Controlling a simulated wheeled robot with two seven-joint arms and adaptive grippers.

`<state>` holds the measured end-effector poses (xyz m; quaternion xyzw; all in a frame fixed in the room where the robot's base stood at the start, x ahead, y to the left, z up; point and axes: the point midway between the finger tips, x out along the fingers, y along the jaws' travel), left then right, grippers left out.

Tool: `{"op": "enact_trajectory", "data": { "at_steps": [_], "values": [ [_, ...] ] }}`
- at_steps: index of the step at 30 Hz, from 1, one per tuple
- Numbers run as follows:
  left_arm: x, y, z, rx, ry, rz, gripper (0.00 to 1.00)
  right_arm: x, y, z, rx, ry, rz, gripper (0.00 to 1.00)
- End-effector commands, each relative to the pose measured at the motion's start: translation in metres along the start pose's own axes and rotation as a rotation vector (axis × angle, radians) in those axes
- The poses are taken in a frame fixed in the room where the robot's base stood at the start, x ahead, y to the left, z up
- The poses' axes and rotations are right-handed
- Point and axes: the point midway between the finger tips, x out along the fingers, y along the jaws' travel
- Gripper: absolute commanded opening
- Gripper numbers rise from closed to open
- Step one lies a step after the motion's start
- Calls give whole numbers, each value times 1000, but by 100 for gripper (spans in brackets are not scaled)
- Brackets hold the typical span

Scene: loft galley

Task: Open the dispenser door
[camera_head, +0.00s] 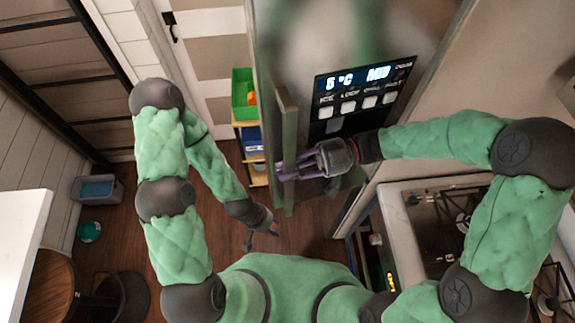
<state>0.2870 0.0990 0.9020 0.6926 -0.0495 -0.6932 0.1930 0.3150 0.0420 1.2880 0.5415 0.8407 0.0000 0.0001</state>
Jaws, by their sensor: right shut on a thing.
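The dispenser door (343,28) is a tall, glossy fridge-type door with a dark control panel (363,92) reading "5 °C MID". A long upright grey-green bar (286,115) stands along its left side and looks like its handle. My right gripper (286,172) is shut on this bar, its purplish fingers around the lower part; the exact contact is partly hidden. My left gripper (261,239) is lower, apart from the door, with its fingers spread and empty over the floor. Whether the door stands ajar is hard to tell.
A narrow shelf with a green bin (242,94) and a blue box (252,138) stands left of the door. A stove (440,230) is at the right. A grey bin (97,188), teal bowl (90,231) and stool (52,288) are at the left. Wooden floor is clear between.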

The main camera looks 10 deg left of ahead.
Motion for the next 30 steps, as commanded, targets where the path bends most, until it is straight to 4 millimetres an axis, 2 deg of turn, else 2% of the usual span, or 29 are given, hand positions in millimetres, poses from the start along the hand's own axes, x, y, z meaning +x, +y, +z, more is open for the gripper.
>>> {"op": "enact_trajectory", "data": {
  "at_steps": [4,5,6,7,19,30],
  "values": [
    [0,0,0,0,0,0,40,0,0,0,0,-1,1,0],
    [0,0,0,0,0,0,40,0,0,0,0,-1,1,28],
    [0,0,0,0,0,0,40,0,0,0,0,-1,1,39],
    [0,0,0,0,0,0,40,0,0,0,0,-1,1,44],
    [0,0,0,0,0,0,40,-5,1,0,0,0,3,44],
    [0,0,0,0,0,0,40,-58,1,1,1,0,4,44]
  ]
}}
